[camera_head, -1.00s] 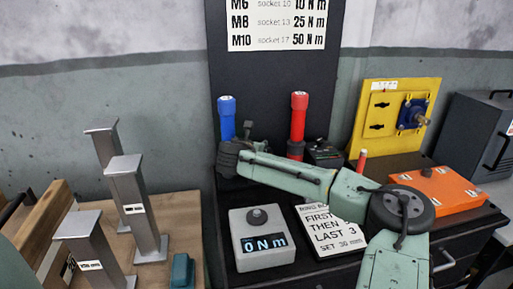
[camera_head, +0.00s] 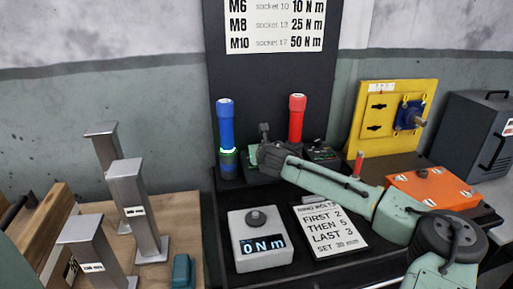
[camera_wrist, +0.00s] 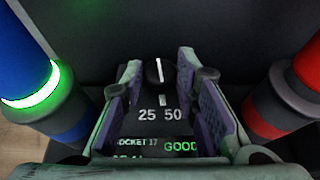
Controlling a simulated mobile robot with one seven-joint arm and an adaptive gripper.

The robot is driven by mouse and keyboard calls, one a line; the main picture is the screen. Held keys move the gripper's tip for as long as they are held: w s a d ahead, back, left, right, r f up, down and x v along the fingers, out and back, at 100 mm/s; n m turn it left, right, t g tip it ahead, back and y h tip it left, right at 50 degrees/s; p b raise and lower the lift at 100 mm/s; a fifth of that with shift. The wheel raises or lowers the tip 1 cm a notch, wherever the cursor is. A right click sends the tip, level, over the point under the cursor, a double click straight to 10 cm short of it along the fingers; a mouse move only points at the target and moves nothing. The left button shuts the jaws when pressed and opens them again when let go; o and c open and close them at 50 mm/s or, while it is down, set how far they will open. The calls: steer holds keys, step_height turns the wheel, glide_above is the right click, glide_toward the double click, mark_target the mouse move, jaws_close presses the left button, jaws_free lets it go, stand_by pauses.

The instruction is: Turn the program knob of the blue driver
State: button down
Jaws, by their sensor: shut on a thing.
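The blue driver (camera_head: 225,125) stands upright at the left of the black panel, with a lit green ring low on its body. It also shows at the left edge of the wrist view (camera_wrist: 22,60). The dark program knob (camera_wrist: 158,72) has a white pointer line that looks nearly upright, above the printed numbers 25 and 50. My gripper (camera_wrist: 161,76) is shut on the knob, one finger on each side. A display below reads "SOCKET 17" and "GOOD", partly hidden. In the head view my gripper and wrist hide the knob.
The red driver (camera_head: 297,118) stands close on the right of my gripper. In front are a grey meter (camera_head: 262,255) reading 0 N m and a white card (camera_head: 330,228). An orange box (camera_head: 432,188) and a yellow panel (camera_head: 375,140) stand to the right.

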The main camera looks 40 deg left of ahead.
steer(key=shift+w+d+r+n+g+y, duration=0.1)
steer(key=shift+w+n+g+y, duration=0.05)
steer(key=shift+n+g+y, duration=0.35)
steer(key=shift+w+d+n+g+y, duration=0.1)
steer(key=shift+n+g+y, duration=0.2)
steer(key=shift+n+g, duration=0.5)
steer(key=c, duration=1.3)
jaws_free()
steer(key=shift+c, duration=0.2)
steer(key=v, duration=1.2)
